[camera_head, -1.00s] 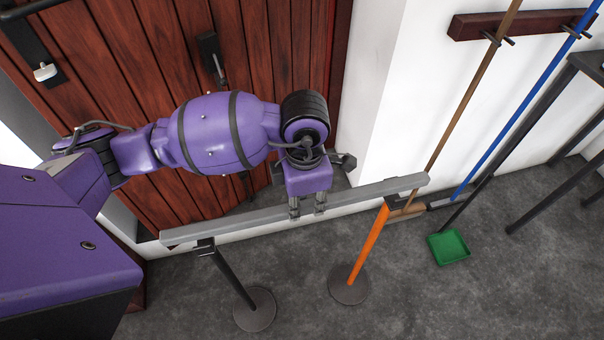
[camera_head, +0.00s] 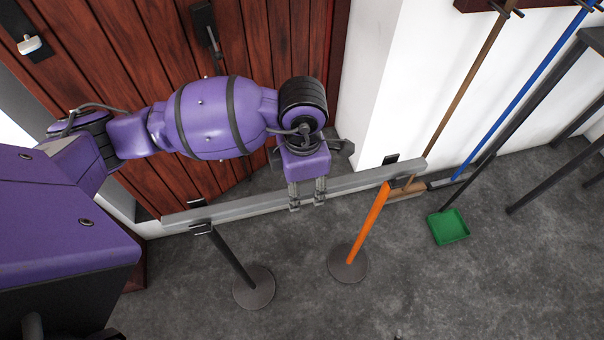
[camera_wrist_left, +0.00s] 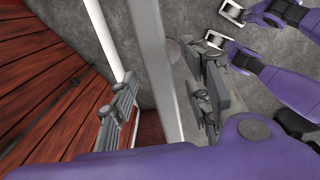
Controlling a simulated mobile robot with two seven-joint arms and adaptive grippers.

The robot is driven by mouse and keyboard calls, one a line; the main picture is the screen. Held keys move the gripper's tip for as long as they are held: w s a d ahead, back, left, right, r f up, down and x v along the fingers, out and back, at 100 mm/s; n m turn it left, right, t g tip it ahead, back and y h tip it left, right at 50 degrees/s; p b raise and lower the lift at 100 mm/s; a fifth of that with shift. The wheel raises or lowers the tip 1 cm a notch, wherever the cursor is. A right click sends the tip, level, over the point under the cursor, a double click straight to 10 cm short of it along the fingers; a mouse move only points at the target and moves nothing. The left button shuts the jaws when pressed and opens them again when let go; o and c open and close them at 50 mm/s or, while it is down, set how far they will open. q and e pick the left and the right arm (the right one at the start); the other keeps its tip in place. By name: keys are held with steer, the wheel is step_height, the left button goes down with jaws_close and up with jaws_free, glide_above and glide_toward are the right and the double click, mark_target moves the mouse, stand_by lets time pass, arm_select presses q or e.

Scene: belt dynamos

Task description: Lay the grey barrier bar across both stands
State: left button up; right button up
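The long grey barrier bar (camera_head: 254,204) lies across the tops of the two stands. The left stand (camera_head: 236,259) has a black post, and the right stand (camera_head: 369,226) an orange post. Black bracket plates show in front of and behind the bar at both stands. It appears seated in both holders. My left gripper (camera_head: 307,196) is above the bar's middle. In the left wrist view, the bar (camera_wrist_left: 156,75) runs between the fingers (camera_wrist_left: 163,98), with gaps on both sides, so the gripper is open.
A wooden door (camera_head: 180,55) and white wall (camera_head: 385,80) stand behind the bar. A brown broom (camera_head: 465,90), a blue-handled tool (camera_head: 528,80), a green dustpan (camera_head: 449,227) and a dark table frame (camera_head: 560,170) are at the right. The grey floor (camera_head: 450,300) in front is clear.

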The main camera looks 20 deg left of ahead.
arm_select(q)
steer(key=shift+r, duration=0.35)
step_height(320, 180, up, 12)
steer(key=shift+f, duration=0.25)
stand_by(0.5)
